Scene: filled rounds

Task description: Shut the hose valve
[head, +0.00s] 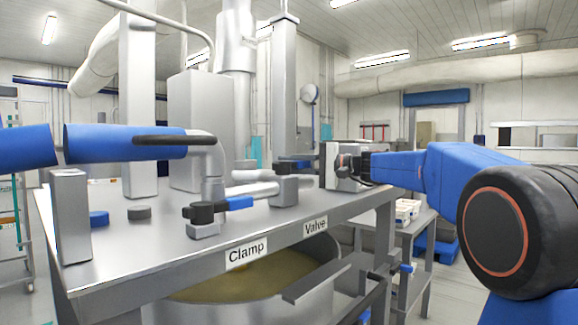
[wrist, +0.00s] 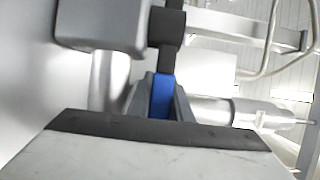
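The valve is a grey block (head: 286,190) on the pipe, behind the "Valve" label (head: 315,226) on the bench edge. Its lever has a black hub part (wrist: 166,28) and a blue grip (wrist: 162,92). In the head view the lever (head: 290,164) points right, towards my gripper (head: 322,165). In the wrist view the dark fingers of my gripper (wrist: 163,105) flank the blue grip on both sides with no clear gap, so it looks shut on it. The lever's far end is hidden between the fingers.
The clamp's blue lever (head: 238,203) and black knob (head: 202,212) are left of the valve. A blue hose (head: 120,142) meets a grey elbow pipe (head: 212,165). A grey post (head: 71,217) stands at the bench's left. A vat (head: 240,300) is below.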

